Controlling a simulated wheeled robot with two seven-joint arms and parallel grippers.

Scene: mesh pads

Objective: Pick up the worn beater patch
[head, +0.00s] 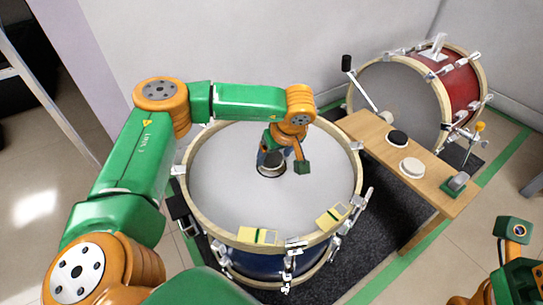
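A small dark round patch (271,169), which looks like the worn beater patch, lies near the middle of the pale head of the blue drum (225,185). My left gripper (283,162) points down over the drum head at this patch. Its fingers look apart, one on the patch's left side and one to its right. The gripper partly hides the patch, and I cannot tell whether they touch. My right gripper (513,232) is at the lower right edge, partly out of view, away from the drums; its fingers do not show clearly.
A wooden bench (437,193) right of the drum holds a black disc (397,138), a white disc (412,168) and a green block (456,184). A red drum (463,88) with a beater (347,64) stands behind. Yellow pads (258,236) lie at the near rim.

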